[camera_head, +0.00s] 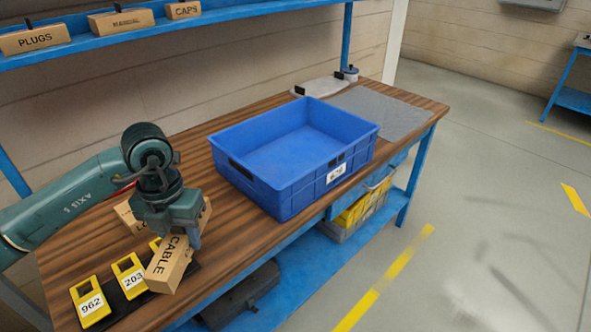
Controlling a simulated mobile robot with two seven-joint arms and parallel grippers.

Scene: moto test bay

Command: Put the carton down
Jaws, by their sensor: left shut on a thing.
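A small brown carton marked CABLE (170,265) is at the front left of the workbench, tilted in the picture. My left gripper (188,238) comes down from above and is shut on this carton at its upper end. The carton overlaps the black rack in the picture; whether it touches the rack or the bench top is hard to tell. Another brown carton (127,216) lies on the bench behind my gripper, partly hidden by it. My right gripper is not in view.
Yellow numbered tags (90,302) stand in a black rack (127,306). An empty blue crate (258,188) stands mid-bench, with a grey mat (395,116) beyond. The wooden bench top (228,235) is bare between carton and crate. A shelf (215,15) with labelled cartons hangs above.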

